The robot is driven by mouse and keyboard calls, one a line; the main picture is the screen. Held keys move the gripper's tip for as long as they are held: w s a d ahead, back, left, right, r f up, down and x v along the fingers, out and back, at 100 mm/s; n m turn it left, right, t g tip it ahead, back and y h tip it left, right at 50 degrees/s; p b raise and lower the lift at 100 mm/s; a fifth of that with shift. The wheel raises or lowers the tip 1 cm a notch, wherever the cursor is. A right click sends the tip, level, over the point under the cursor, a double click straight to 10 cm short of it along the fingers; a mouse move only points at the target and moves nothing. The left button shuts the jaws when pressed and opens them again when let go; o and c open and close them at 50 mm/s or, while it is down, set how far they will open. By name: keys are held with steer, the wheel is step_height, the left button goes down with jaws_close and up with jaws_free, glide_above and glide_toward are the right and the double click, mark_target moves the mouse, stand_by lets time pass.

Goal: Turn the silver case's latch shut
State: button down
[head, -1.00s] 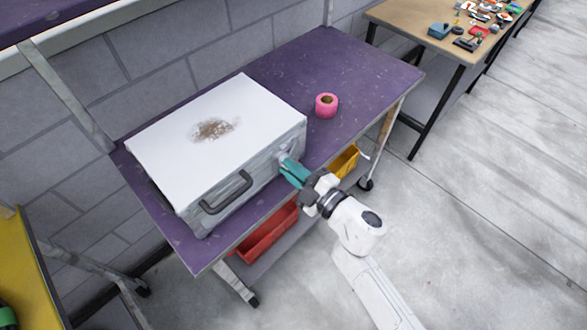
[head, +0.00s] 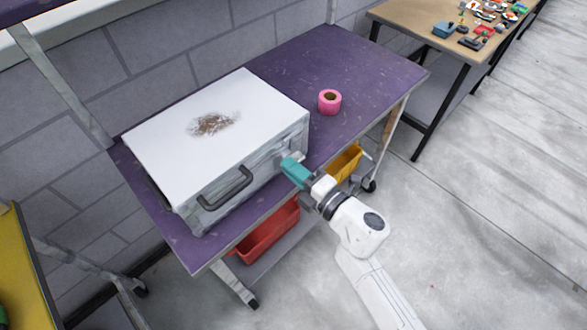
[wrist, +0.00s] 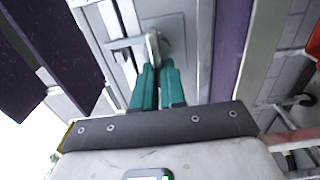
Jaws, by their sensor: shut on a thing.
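The silver case (head: 215,140) lies closed on the purple cart top, with a brown smudge on its pale lid. Its dark carry handle (head: 225,188) is on the front side. My gripper (head: 290,164), with teal fingers, reaches the front side to the right of the handle. In the wrist view the fingertips (wrist: 153,68) are shut on the latch (wrist: 153,46), a small light metal tab on a plate on the case's side. In the head view the gripper hides the latch, and I cannot tell how far it is turned.
A red bin (head: 268,232) and a yellow bin (head: 345,163) sit on the shelf below. A tan table with several tools (head: 425,25) stands at the upper right.

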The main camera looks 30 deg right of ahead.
steer(key=shift+w+a+r, duration=0.1)
steer(key=shift+a, duration=0.1)
steer(key=c, duration=1.2)
jaws_free()
steer(key=shift+d, duration=0.1)
steer(key=shift+s+d, duration=0.1)
steer(key=shift+s, duration=0.2)
steer(key=b+v, duration=0.2)
steer(key=v, duration=0.8)
